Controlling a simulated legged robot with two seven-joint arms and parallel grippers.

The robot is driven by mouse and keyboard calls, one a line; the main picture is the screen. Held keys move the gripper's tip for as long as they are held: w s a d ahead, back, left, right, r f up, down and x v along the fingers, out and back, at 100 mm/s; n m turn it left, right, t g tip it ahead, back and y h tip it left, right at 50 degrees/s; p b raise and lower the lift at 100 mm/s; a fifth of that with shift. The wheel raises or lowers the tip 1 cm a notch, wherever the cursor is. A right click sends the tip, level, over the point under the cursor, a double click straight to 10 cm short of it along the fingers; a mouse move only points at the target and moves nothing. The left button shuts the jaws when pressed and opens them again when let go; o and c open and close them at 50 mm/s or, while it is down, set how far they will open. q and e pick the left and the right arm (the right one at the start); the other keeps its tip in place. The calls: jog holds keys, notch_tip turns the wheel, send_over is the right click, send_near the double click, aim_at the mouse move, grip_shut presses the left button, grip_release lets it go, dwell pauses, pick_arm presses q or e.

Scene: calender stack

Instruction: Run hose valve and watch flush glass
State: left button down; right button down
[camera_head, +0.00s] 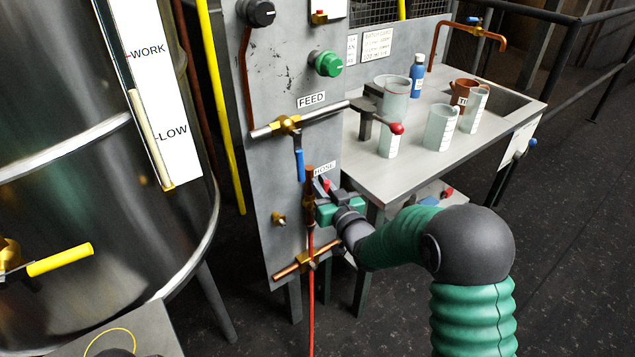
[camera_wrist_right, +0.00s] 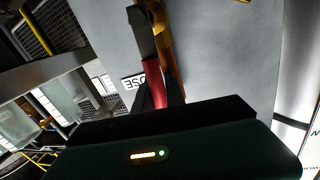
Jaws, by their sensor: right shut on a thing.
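The hose valve's red handle (camera_head: 326,184) shows beside the HOSE label (camera_head: 325,168) on the grey panel. My right gripper (camera_head: 328,193) is shut on this handle. In the right wrist view the red handle (camera_wrist_right: 155,84) runs up from between the dark fingers to a brass fitting (camera_wrist_right: 162,22). The fingers hide part of it. A sight glass (camera_head: 147,130) with WORK and LOW marks stands on the steel tank at left. Pale content shows in its lower part and a darker part above.
A blue-handled FEED valve (camera_head: 299,165) hangs just above my right gripper. A red hose (camera_head: 311,300) drops below the panel. A bench (camera_head: 420,170) with several cups and a blue bottle (camera_head: 416,75) stands to the right. A yellow lever (camera_head: 60,259) projects from the tank.

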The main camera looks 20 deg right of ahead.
jog(key=shift+w+d+r+m+p, duration=0.1)
jog(key=shift+w+d+m+p, duration=0.1)
jog(key=shift+d+m+p, duration=0.45)
jog(key=d+m+p, duration=0.1)
jog(key=m+p, duration=0.1)
jog(key=d+f+m+g+p, duration=0.1)
jog(key=p, duration=0.1)
jog(key=w+d+f+m+p, duration=0.1)
jog(key=m+p, duration=0.1)
jog(key=shift+w+d+f+m+g+y, duration=0.1)
jog(key=shift+d+f+m+g+y, duration=0.15)
jog(key=shift+m+g+y, duration=0.1)
jog(key=shift+w+d+f+m+p, duration=0.15)
jog(key=shift+d+f+m+p, duration=0.25)
jog(key=shift+m+p, duration=0.45)
jog(key=shift+w+d+f+m+g+y+p, duration=0.1)
jog(key=shift+d+f+m+g+y+p, duration=0.25)
jog(key=shift+f+m, duration=0.6)
jog(key=shift+w+f+m+y+p, duration=0.1)
jog(key=shift+f+m+y+p, duration=0.3)
jog(key=shift+f+m, duration=0.55)
jog(key=shift+d+f+m+g+y+p, duration=0.2)
jog(key=shift+f+m+p, duration=0.35)
jog(key=shift+f+m, duration=0.4)
